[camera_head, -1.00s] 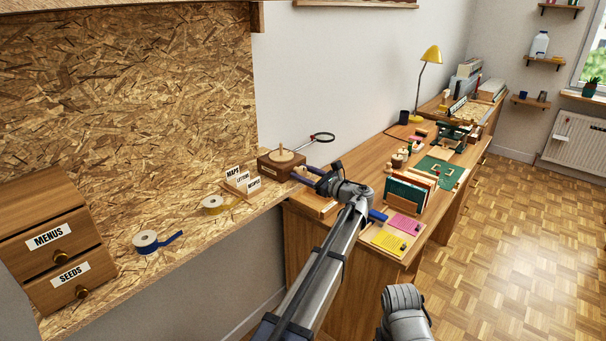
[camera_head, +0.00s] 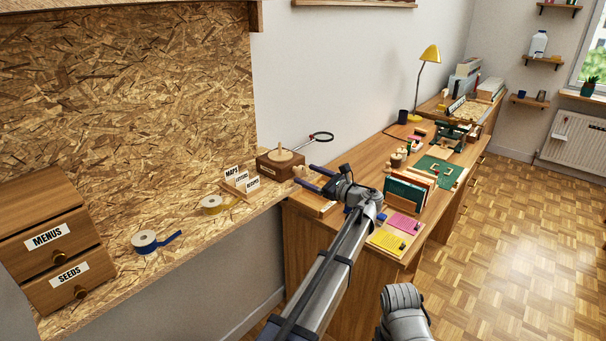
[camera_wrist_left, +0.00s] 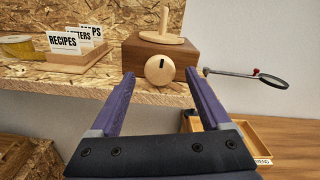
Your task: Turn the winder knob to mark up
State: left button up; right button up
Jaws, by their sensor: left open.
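The winder is a dark wooden box (camera_head: 276,164) with a pale peg on top, at the right end of the chipboard shelf. It also shows in the left wrist view (camera_wrist_left: 160,50). Its round pale knob (camera_wrist_left: 159,71) faces my gripper. A short dark mark on the knob lies near its top, close to upright. My left gripper (camera_head: 305,175) is open and empty in front of the winder. In the left wrist view its fingertips (camera_wrist_left: 159,73) stand on either side of the knob with gaps showing; depth contact cannot be told. My right gripper is out of view.
A magnifier (camera_wrist_left: 272,79) sticks out right of the winder. A card holder (camera_head: 241,187) stands to its left, then yellow tape (camera_head: 212,203) and blue tape (camera_head: 146,241). The desk (camera_head: 345,171) with books and papers lies right of the shelf.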

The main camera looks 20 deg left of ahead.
pick_arm(q)
jog(key=shift+v, duration=2.4)
